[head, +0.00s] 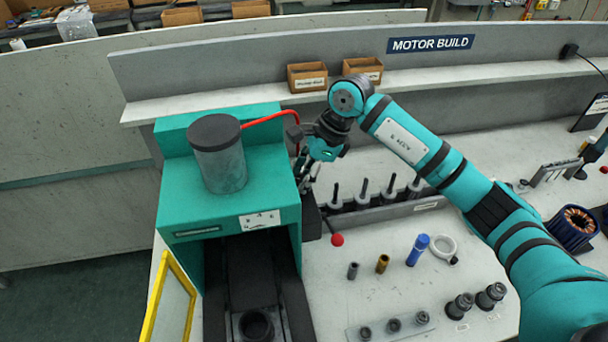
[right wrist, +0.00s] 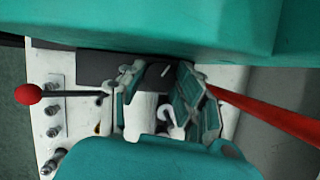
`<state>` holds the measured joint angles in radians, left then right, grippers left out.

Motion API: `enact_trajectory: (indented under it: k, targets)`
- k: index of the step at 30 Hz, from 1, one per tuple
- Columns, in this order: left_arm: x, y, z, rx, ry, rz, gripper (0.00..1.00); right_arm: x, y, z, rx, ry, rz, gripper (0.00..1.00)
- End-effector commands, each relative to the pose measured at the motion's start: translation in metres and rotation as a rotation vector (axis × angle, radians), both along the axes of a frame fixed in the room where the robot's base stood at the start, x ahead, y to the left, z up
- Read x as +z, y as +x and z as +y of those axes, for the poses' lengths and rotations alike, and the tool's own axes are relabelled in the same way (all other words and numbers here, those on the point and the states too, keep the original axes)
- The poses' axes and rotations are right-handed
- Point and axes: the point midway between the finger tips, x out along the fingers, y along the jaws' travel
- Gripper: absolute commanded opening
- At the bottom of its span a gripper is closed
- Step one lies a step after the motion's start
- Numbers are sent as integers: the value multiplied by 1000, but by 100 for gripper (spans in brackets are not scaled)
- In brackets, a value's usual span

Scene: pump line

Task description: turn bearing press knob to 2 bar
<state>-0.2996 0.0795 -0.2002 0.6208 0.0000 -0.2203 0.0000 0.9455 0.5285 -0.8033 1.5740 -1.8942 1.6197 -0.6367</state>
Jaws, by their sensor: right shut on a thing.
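The teal bearing press (head: 228,185) stands at the left of the bench, with a grey cylinder on top. My right gripper (head: 308,172) is at the press's right side. In the right wrist view, its two fingers (right wrist: 160,95) are closed on either side of a dark knob (right wrist: 153,74) with a short white pointer line, and grip it. The knob is hidden behind the gripper in the head view. A white label with small marks (head: 261,219) is on the press front; its figures are too small to read. My left gripper is not in view.
A red-ball lever (head: 337,240) juts from the press's right side. A red hose (head: 268,117) runs behind the gripper. A grey rack of upright tools (head: 390,211) stands close on the right. A yellow-framed guard (head: 170,305) stands open at the front left.

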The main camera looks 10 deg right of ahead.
Motion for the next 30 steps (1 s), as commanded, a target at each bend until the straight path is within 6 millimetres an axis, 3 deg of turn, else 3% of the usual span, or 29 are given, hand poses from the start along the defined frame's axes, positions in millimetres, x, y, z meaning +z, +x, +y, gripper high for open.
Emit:
enact_trajectory:
  k: [4,15,26,27,30]
  targets:
    - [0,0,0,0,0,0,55,0,0,0,0,0,-1,0]
    - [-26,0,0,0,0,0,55,-3,-1,0,-220,-2,-5,0]
    - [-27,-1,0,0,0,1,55,1,-1,0,-266,1,-2,0]
    - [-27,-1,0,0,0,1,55,1,-1,0,-266,1,-2,33]
    - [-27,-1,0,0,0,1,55,1,-1,0,-266,1,-2,46]
